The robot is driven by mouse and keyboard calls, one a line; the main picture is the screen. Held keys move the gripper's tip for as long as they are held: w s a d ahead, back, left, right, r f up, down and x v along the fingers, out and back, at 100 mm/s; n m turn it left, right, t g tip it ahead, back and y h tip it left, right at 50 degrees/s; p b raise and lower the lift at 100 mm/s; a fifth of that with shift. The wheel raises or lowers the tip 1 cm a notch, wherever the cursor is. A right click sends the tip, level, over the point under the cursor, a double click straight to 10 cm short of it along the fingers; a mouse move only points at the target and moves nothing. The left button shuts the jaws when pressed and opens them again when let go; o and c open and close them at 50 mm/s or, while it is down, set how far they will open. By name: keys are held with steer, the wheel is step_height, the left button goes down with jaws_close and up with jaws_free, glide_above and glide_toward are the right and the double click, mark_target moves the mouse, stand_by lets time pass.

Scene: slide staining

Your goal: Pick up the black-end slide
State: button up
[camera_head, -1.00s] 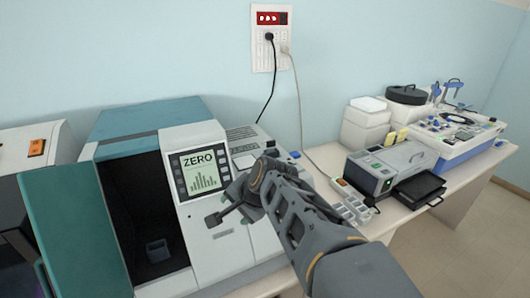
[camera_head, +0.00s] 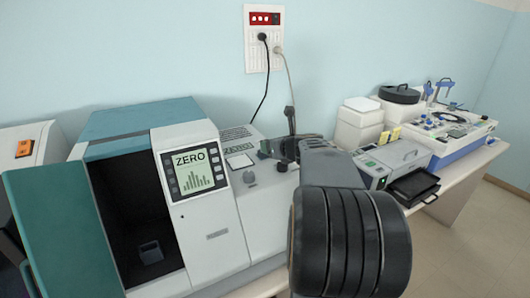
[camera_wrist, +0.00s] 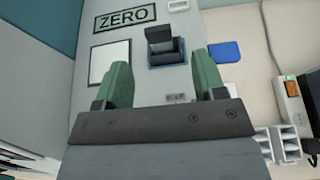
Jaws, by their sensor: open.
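I cannot make out a black-end slide in either view. My gripper (camera_wrist: 164,70) is open, with its two green fingers apart and nothing seen between them but the instrument top below. A dark block-like holder with a slot (camera_wrist: 166,47) sits on that top, lined up between the fingertips. I cannot tell whether a slide is in it. In the head view my gripper (camera_head: 288,128) is small and dark above the right part of the instrument, and my arm hides much of the bench there.
The teal and white instrument (camera_head: 218,245) with a ZERO screen (camera_head: 196,170) and open dark bay stands at left. A blue pad (camera_wrist: 225,53) lies right of the holder. A black tray (camera_head: 414,187) and a grey box unit (camera_head: 400,158) stand farther right.

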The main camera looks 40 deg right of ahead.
steer(key=shift+p+x, duration=0.45)
steer(key=shift+x, duration=2.85)
steer(key=shift+r, duration=0.1)
steer(key=shift+c, duration=0.3)
steer(key=c, duration=1)
